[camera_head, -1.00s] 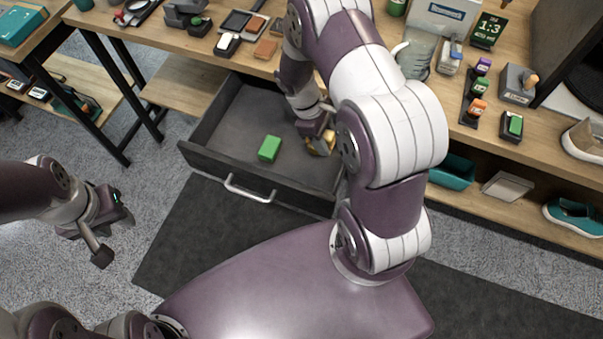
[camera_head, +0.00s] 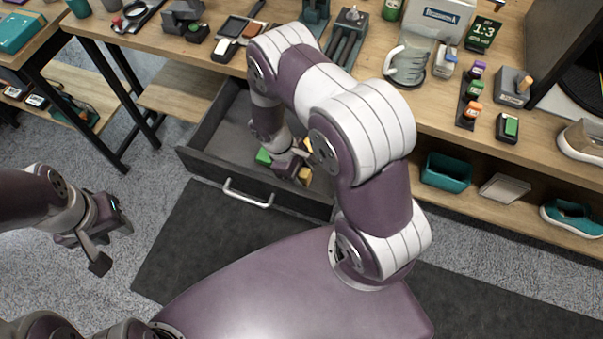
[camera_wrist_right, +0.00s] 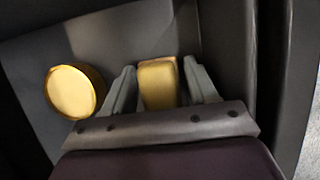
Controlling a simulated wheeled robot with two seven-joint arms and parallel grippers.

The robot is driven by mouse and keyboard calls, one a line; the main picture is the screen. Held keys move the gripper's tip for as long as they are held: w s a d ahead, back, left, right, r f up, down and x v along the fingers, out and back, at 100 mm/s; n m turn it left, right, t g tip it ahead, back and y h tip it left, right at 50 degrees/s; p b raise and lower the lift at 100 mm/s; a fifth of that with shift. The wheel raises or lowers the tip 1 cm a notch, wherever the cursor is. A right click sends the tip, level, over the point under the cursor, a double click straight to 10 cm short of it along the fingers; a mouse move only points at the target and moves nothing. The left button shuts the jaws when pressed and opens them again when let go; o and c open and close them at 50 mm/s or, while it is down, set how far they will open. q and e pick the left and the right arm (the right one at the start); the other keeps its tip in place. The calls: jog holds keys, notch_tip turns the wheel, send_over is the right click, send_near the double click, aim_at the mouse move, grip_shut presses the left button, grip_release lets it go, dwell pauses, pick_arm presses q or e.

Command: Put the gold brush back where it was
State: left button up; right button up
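The gold brush (camera_wrist_right: 158,84) is a small block inside the open drawer (camera_head: 205,165). In the right wrist view it lies between the two fingers of my right gripper (camera_wrist_right: 160,85), with narrow gaps beside it, so the gripper looks open around it. A gold piece also shows by my right gripper (camera_head: 292,165) in the head view, partly hidden by the arm. A round gold tin (camera_wrist_right: 75,92) lies left of the gripper in the right wrist view. My left gripper (camera_head: 112,240) hangs away from the drawer; its opening is unclear.
The workbench (camera_head: 150,45) above holds several tools, and a teal bin (camera_head: 447,172) stands on the lower shelf.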

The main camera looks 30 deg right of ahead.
jog(key=shift+o, duration=0.6)
jog(key=shift+r, duration=0.2)
jog(key=s+v, duration=0.1)
jog(key=v, duration=1.3)
jog(key=s+r+m+t+y, duration=0.3)
jog(key=s+r+m+t, duration=0.2)
jog(key=r, duration=0.5)
jog(key=s+m, duration=0.2)
jog(key=shift+r+m, duration=0.4)
jog(key=shift+s+d, duration=0.15)
